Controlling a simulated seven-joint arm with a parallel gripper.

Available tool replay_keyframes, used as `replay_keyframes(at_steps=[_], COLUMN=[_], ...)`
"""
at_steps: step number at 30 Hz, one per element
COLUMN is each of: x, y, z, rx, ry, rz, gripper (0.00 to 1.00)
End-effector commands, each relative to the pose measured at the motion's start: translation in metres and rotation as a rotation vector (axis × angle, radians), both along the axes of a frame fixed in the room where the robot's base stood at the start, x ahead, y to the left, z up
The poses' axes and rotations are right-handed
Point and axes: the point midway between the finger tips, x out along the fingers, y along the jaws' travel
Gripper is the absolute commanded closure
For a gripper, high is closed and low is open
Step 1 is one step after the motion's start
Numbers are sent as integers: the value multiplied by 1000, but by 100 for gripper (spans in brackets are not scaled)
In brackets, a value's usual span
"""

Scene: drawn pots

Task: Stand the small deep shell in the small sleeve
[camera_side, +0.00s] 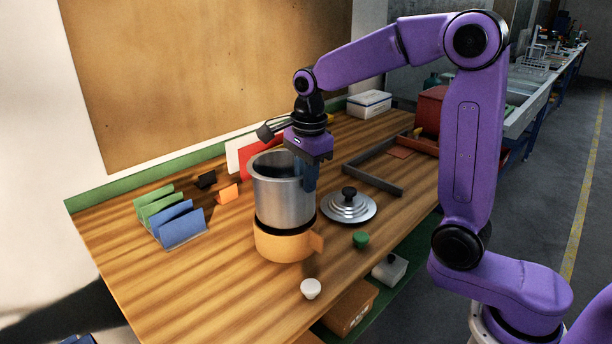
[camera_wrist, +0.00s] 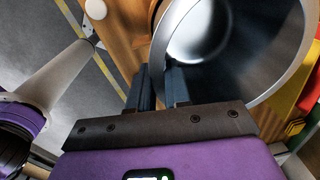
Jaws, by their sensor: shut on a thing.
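The deep shell, a plain steel pot (camera_side: 283,197), is upright at the middle of the table; the wrist view looks into its empty inside (camera_wrist: 202,38). The sleeve (camera_side: 280,245) is a low orange ring with a black upper band and a side tab, directly below the shell. The shell's lower end meets the black band; I cannot tell how deep it sits. My gripper (camera_side: 310,176) points down at the shell's right side, shut on its wall. In the wrist view the fingers (camera_wrist: 160,88) straddle the rim.
A stepped steel lid (camera_side: 348,207) with a black knob lies right of the shell. A green piece (camera_side: 361,240) and a white cup (camera_side: 311,288) are near the front edge. Blue and green racks (camera_side: 178,222) stand left. A dark frame (camera_side: 373,180) lies behind the lid.

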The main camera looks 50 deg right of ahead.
Motion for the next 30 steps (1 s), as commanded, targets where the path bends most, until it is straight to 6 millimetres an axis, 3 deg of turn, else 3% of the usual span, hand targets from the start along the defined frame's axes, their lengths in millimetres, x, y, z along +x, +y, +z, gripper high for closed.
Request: replay_keyframes(at_steps=[30], x=[0], y=[0], z=[-18], rx=[0], ry=[0], rz=[0], gripper=[100])
